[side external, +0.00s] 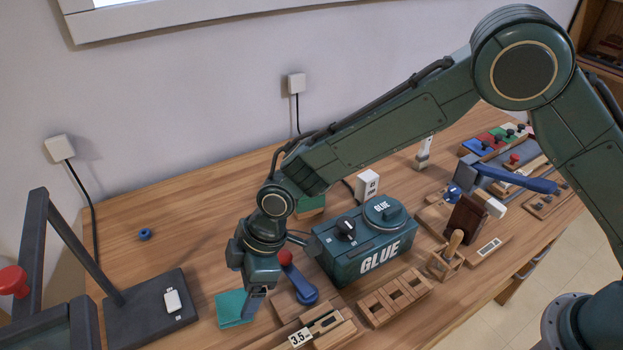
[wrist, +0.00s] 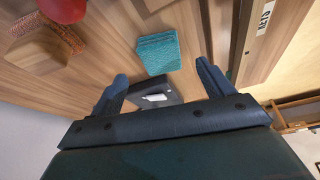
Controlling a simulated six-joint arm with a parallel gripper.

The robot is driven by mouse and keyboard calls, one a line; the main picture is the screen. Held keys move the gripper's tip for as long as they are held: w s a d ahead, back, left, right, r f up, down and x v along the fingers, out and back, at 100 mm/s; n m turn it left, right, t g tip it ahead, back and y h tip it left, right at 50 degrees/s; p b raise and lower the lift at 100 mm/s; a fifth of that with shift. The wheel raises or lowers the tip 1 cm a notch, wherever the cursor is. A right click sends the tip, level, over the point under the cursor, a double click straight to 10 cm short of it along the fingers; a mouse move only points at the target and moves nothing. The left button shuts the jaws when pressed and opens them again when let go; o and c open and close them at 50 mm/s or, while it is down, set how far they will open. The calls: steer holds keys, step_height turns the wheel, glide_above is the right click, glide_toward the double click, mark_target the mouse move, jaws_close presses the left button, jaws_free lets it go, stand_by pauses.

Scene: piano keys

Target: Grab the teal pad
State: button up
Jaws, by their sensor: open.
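The teal pad (side external: 229,309) lies flat on the wooden table, left of the glue machine. In the wrist view the teal pad (wrist: 158,53) sits just beyond and between my two fingertips. My gripper (side external: 251,307) points down at the pad's right side and covers part of its right edge in the side view. In the wrist view my gripper (wrist: 162,72) is open, with nothing between its fingers. The exact height of the fingertips over the pad is hard to tell.
A lever with a blue base (side external: 304,292) and red knob stands right of my gripper. The green glue machine (side external: 350,253) is behind it. Wooden blocks labelled 3.5 (side external: 318,330) are in front. A dark stand (side external: 148,306) with a white stick is left. Table behind the pad is clear.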

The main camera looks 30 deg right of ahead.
mark_target(235, 303)
steer(key=shift+a+f, duration=0.15)
steer(key=shift+f, duration=0.2)
steer(key=shift+f, duration=0.15)
steer(key=shift+x, duration=2.5)
steer(key=shift+a, duration=0.1)
steer(key=c, duration=1.1)
steer(key=shift+o, duration=0.2)
steer(key=shift+r, duration=0.2)
step_height(235, 303, up, 20)
steer(key=shift+f, duration=0.15)
